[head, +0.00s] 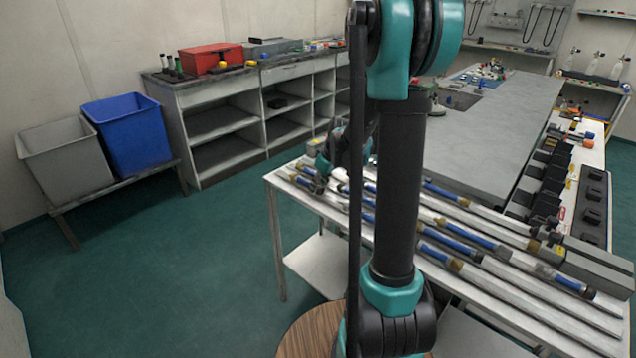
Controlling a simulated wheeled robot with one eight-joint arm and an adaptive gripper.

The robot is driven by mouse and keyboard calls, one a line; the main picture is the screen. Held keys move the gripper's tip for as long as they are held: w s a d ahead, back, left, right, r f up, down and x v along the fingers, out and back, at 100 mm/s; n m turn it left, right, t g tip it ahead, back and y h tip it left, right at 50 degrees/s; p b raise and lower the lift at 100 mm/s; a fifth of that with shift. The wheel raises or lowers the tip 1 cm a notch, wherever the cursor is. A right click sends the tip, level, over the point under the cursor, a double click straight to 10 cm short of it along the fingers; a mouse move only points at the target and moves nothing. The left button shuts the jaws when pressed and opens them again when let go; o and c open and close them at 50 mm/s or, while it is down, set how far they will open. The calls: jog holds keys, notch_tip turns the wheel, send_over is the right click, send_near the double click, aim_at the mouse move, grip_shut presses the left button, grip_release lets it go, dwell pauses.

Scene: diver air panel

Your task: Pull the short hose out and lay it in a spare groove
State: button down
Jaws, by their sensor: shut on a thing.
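A light-coloured rack table (580,322) with long parallel grooves runs from the middle to the lower right. Several hoses with blue sleeves and brass-coloured ends lie along it, one of them a blue hose (465,248) near the middle.
A grey worktop (490,135) stands behind the rack, with black fittings (550,165) along its right side. A blue bin (130,130) and a grey bin (65,160) stand on a low bench at left. Shelves (225,125) line the wall. The green floor at left is clear.

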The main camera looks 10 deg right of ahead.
dwell(0.3)
jog(key=c, duration=1.1)
grip_release()
